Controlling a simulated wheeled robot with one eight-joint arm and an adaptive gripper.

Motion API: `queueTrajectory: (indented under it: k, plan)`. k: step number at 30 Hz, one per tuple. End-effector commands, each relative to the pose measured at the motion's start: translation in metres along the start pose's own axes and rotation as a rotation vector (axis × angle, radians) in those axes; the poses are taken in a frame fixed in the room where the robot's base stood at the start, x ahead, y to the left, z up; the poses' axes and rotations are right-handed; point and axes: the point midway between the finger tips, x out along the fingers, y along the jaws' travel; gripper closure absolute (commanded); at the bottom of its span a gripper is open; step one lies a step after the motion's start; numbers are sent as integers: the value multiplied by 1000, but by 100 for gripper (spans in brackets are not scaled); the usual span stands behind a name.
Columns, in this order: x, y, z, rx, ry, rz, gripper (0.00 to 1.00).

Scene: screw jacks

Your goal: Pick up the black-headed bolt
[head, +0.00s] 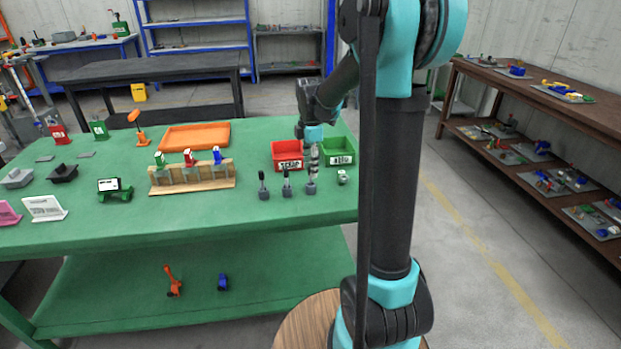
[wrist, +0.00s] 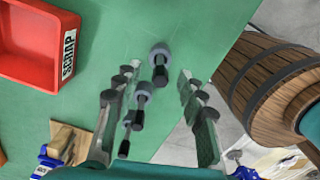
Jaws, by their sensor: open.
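Several small upright pieces with grey round bases and dark tops stand in a row near the table's front edge: a left one (head: 262,184), a middle one (head: 286,183) and a right one (head: 310,187). I cannot tell which is the black-headed bolt. My gripper (head: 314,158) points down over the right one, its fingers open and empty. In the wrist view the fingers (wrist: 157,78) stand apart on both sides of one piece with a grey base and black top (wrist: 160,73); contact is not visible. Another such piece (wrist: 142,91) shows lower between the fingers.
A red SCRAP bin (head: 286,158) and a green bin (head: 338,152) stand just behind. A small grey-green part (head: 342,178) sits to the right. A wooden rack (head: 192,182) with coloured-handled pieces is left. The green table (head: 220,218) is clear in front.

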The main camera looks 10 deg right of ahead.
Motion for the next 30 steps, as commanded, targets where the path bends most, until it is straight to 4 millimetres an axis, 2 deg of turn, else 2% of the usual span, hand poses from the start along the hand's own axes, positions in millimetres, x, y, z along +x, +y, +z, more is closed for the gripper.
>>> queueTrajectory:
  k: [3, 10, 20, 30]
  plan:
    - [8, 0, 0, 0, 0, 0, 60]
    - [9, 0, 0, 0, 0, 0, 60]
    - [9, 0, 0, 0, 0, 0, 100]
    - [8, 0, 0, 0, 0, 0, 100]
